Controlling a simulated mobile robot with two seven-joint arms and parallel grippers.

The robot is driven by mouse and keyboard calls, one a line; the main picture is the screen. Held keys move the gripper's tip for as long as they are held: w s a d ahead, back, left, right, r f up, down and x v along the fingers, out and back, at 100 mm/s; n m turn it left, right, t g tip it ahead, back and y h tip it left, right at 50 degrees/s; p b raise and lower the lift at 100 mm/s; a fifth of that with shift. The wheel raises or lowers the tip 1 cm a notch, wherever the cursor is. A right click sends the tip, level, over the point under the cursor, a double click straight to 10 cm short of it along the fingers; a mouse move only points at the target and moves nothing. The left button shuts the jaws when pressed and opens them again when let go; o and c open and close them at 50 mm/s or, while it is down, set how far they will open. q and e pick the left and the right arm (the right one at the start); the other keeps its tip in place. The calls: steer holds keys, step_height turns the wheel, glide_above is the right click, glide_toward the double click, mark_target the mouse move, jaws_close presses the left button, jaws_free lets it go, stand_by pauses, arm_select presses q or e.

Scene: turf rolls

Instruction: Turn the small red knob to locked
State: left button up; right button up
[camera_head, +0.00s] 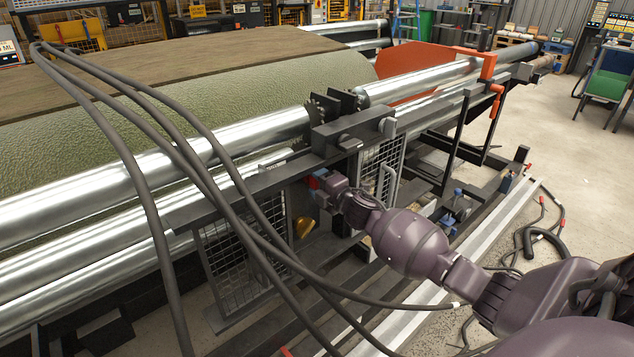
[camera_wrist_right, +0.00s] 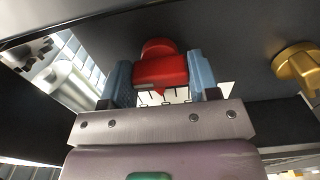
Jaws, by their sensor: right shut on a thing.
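The small red knob (camera_wrist_right: 160,68) sits on a dark panel (camera_wrist_right: 225,35) in the right wrist view. My right gripper (camera_wrist_right: 160,85) has its two blue fingers on either side of the knob's bar and is shut on it. A pale plate with dark tick marks (camera_wrist_right: 178,96) shows partly below the knob; the fingers and knob hide much of it. In the head view my right gripper (camera_head: 319,181) reaches in from the right to the machine's side, with a bit of the red knob (camera_head: 312,183) showing. My left gripper is not in view.
A brass-coloured knob (camera_wrist_right: 297,65) is right of the red one in the wrist view. Dark cables (camera_head: 205,170) hang across the head view. Steel rollers (camera_head: 250,133), a mesh guard (camera_head: 243,245) and frame bars surround the gripper. Open floor lies to the right.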

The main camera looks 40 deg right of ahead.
stand_by(0.5)
steer(key=o, duration=0.9)
steer(key=shift+s, duration=0.1)
steer(key=s, duration=0.3)
steer(key=s+p, duration=0.1)
steer(key=s, duration=0.3)
steer(key=s+d, duration=0.1)
steer(key=s, duration=0.2)
steer(key=shift+s, duration=0.3)
